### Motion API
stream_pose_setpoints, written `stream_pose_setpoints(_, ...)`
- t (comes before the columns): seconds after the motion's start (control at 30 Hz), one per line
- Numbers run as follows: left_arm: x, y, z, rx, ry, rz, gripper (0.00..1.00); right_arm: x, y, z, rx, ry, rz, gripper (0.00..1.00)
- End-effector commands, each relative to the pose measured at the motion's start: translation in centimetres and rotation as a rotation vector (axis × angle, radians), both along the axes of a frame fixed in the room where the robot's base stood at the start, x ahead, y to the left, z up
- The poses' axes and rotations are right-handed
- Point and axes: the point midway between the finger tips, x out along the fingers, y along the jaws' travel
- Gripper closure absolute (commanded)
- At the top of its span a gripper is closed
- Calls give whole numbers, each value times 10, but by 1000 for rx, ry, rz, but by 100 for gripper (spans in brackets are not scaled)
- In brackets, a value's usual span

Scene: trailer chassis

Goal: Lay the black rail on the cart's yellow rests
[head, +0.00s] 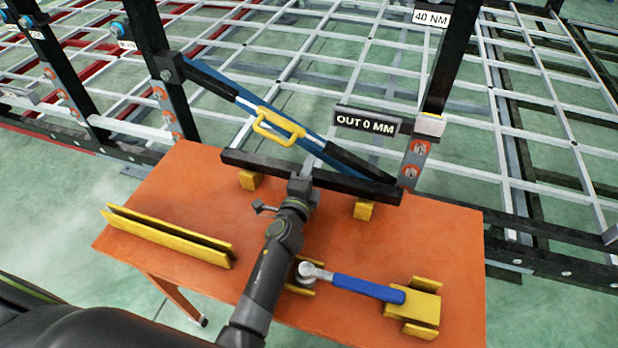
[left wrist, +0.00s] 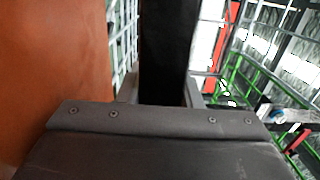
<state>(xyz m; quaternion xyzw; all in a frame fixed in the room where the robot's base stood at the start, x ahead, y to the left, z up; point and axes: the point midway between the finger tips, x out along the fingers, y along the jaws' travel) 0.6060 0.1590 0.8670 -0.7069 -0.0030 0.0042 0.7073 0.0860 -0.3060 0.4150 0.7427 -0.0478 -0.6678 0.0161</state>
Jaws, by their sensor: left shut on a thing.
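The black rail (head: 350,185) lies crosswise over the far part of the orange cart (head: 180,190). My left gripper (head: 301,188) is shut on the rail near its middle, reaching from the near side. The left yellow rest (head: 249,181) and the right yellow rest (head: 363,211) show just below the rail. The rail hides their tops, so I cannot tell whether it touches them. In the left wrist view the rail (left wrist: 165,50) stands dark between the fingers, with the orange cart top (left wrist: 50,50) to its left. My right gripper is not in view.
A long yellow holder (head: 165,236) is on the cart's left. A blue-handled wrench (head: 355,288) lies in yellow holders at front right. Behind the rail are a blue brace with a yellow handle (head: 278,126), a sign reading "OUT 0 MM" (head: 366,122) and black chassis posts (head: 442,65).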

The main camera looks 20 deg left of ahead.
Motion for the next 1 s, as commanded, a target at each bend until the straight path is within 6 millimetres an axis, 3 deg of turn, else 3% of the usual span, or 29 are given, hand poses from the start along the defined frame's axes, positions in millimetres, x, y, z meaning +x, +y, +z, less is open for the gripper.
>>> stream_pose_setpoints(0.4, 1, 0, -4, 0, -6, -1, 100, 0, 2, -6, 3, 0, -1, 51)
stream_pose_setpoints(0.43, 0, 0, -6, 0, -1, 0, 67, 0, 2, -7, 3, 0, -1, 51)
stream_pose_setpoints(0.6, 0, 0, -5, 0, 0, 0, 46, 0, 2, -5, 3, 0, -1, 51)
stream_pose_setpoints(1.0, 0, 0, -1, 0, 0, 0, 46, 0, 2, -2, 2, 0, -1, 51)
